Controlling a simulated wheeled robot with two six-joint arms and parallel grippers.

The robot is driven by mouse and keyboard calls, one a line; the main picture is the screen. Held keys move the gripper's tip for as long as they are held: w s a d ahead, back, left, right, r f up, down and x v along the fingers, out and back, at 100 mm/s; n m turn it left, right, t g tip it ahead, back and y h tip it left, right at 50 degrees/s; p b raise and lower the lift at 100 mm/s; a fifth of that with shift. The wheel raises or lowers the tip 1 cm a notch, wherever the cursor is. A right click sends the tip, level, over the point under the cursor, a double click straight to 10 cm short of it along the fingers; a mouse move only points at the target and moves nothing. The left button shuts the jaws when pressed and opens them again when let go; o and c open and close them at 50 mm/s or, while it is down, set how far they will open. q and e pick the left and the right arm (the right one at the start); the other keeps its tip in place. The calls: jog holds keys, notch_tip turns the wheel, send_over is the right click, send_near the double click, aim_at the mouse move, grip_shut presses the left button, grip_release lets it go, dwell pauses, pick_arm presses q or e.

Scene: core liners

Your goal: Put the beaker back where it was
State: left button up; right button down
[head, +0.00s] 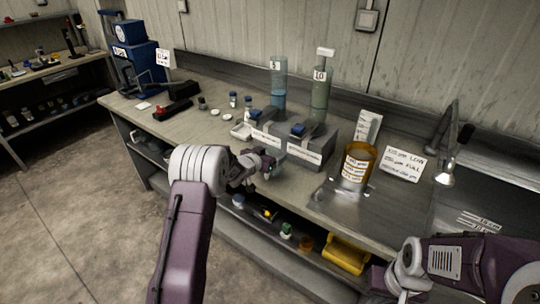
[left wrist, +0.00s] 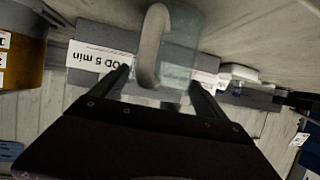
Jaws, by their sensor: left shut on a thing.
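My left gripper (head: 268,168) is over the bench's front edge, in front of the grey block stands. In the left wrist view its two fingers (left wrist: 160,88) are shut on the beaker (left wrist: 185,48), a clear, pale vessel with a thick, light curved handle. In the head view the beaker is small and mostly hidden by the gripper. Its contents cannot be made out. My right arm is at the lower right, but its fingertips do not show.
Two tall cylinders, one blue-tinted (head: 278,88) and one greenish (head: 320,100), stand behind the grey block stands (head: 312,150). An amber labelled jar (head: 357,166) and a white sign (head: 402,163) are to the right. A lower shelf holds a yellow tray (head: 346,254).

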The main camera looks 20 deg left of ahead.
pick_arm(q)
jog(key=shift+s, duration=0.1)
jog(key=o, duration=1.3)
jog(key=shift+f, duration=0.1)
jog(key=shift+r, duration=0.3)
jog(key=v, duration=1.2)
jog(key=shift+b, duration=0.3)
jog(key=shift+f, duration=0.1)
jog(key=s+d+f+n+g+y, duration=0.1)
jog(key=s+f+g, duration=0.2)
jog(key=s, duration=0.6)
jog(key=s+d+f+g, duration=0.2)
jog(key=s+g, duration=0.3)
jog(key=s, duration=0.5)
jog(key=s+d+f+n+g+y, duration=0.1)
jog(key=s+f+g, duration=0.3)
jog(key=s, duration=0.6)
jog(key=shift+s+d+f+n+y, duration=0.25)
jog(key=shift+f+n+y, duration=0.05)
jog(key=shift+f, duration=0.3)
